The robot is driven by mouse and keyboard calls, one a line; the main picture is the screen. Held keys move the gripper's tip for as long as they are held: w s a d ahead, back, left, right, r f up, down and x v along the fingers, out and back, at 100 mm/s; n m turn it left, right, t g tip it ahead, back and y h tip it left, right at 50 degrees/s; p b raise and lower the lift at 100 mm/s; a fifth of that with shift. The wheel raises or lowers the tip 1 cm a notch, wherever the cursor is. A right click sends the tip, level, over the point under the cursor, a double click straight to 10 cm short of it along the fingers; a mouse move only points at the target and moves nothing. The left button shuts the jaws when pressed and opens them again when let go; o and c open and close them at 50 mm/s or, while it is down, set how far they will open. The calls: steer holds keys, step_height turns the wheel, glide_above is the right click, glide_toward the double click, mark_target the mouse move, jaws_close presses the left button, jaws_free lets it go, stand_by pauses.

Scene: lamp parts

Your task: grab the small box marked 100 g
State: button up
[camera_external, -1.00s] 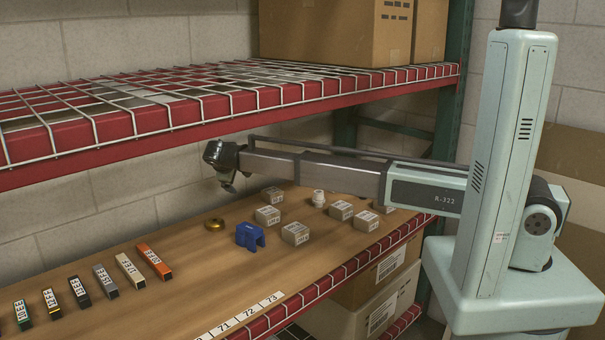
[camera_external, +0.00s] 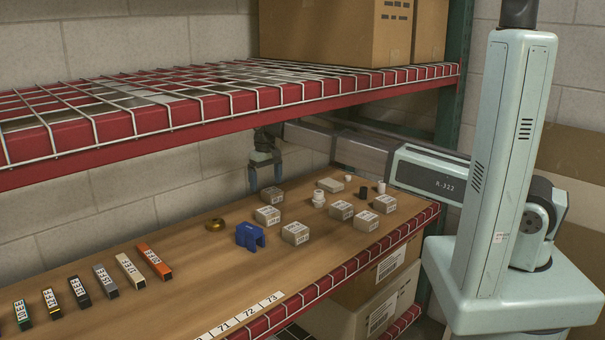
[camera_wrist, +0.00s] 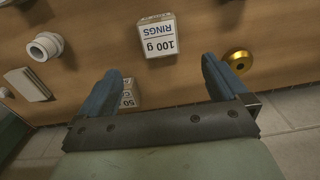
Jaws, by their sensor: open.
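My gripper (camera_external: 265,183) is open and empty, pointing down above the back of the shelf board. In the wrist view its two blue fingers (camera_wrist: 160,70) are spread below the 100 g box, which lies beyond the fingertips. A second box, with "50" readable (camera_wrist: 129,95), shows partly hidden beside the left finger.
A brass ring (camera_external: 216,224) and a blue part (camera_external: 250,236) lie left of the boxes. White fittings (camera_external: 318,198) and more grey boxes (camera_external: 340,210) stand to the right. The red wire shelf (camera_external: 230,110) hangs above; the block wall is close behind.

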mark_target(269, 211)
step_height(269, 211, down, 8)
steer(key=shift+f, duration=0.1)
steer(key=shift+s+d+f, duration=0.15)
steer(key=shift+d+f, duration=0.05)
steer(key=shift+f, duration=1.1)
steer(key=shift+s+d+f, duration=0.1)
steer(key=shift+d+f, duration=0.05)
steer(key=shift+f, duration=1.1)
steer(key=shift+c, duration=0.5)
steer(key=c, duration=1)
steer(key=shift+r, duration=0.15)
